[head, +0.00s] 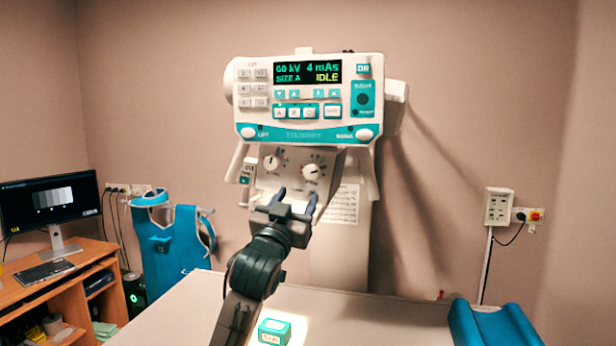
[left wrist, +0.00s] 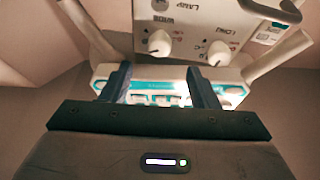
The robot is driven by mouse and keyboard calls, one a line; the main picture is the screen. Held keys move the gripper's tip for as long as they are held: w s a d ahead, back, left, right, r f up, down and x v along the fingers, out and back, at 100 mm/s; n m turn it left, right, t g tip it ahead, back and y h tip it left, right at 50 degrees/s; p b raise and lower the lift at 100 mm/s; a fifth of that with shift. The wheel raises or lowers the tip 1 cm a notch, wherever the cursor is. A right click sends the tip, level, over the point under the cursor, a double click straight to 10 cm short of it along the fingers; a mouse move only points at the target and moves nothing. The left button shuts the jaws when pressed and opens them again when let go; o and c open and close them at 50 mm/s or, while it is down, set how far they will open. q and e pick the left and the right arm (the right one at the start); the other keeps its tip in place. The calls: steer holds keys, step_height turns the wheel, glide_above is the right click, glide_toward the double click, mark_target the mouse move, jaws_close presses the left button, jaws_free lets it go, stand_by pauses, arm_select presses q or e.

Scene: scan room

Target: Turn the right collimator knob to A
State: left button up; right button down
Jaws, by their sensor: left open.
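The right collimator knob (head: 313,172) is a round white knob with a dark mark on the collimator front (head: 262,182), below the control panel. The letter it points to is too small to read. A similar left knob (head: 271,162) sits beside it. The left wrist view is upside down, so the right knob (left wrist: 159,43) shows on the left and the left knob (left wrist: 218,53) on the right. My left gripper (head: 295,198) is open and empty, with its dark fingers upright just below the knobs in the head view, apart from both. My right gripper is not in view.
The control panel (head: 307,137) above reads 60 kV, 4 mAs, SIZE A, IDLE. A desk with a monitor (head: 50,203) and a blue apron (head: 170,245) stand at left.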

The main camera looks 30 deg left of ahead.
mark_target(310, 176)
arm_select(q)
steer(key=p+x, duration=0.3)
steer(key=x, duration=0.4)
steer(key=shift+w+r, duration=0.2)
steer(key=shift+w, duration=0.05)
steer(key=shift+w+a+p, duration=0.1)
steer(key=shift+w+p, duration=0.25)
steer(key=shift+w, duration=0.1)
steer(key=c, duration=1)
